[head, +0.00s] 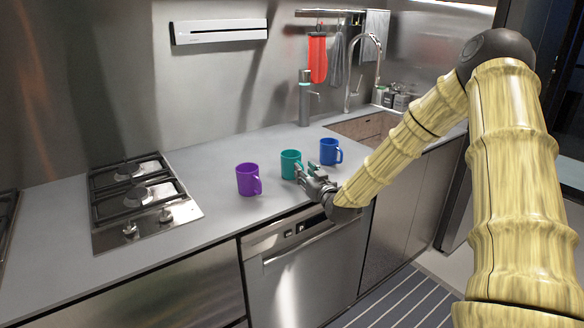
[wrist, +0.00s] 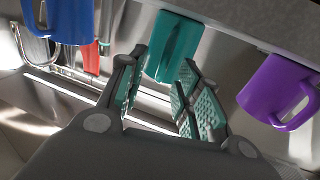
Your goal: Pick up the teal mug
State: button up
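The teal mug (head: 290,163) stands upright on the grey counter (head: 215,205), between a purple mug and a blue mug. It also shows in the wrist view (wrist: 174,46), upside down in that picture, just beyond and between the spread fingers. My gripper (head: 306,170) is at the mug's right front side in the head view, close to its handle. The fingers (wrist: 160,88) are open with teal pads and nothing held between them. I cannot tell whether a finger touches the mug. The mug's handle is partly hidden by the gripper in the head view.
The purple mug (head: 248,180) stands to the left and the blue mug (head: 329,151) to the right, both close by. A gas hob (head: 140,200) is farther left. The counter between hob and purple mug is clear.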

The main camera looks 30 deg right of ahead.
jog(key=shift+w+d, duration=0.15)
jog(key=shift+w, duration=1.05)
grip_shut()
jog(key=shift+r, duration=0.1)
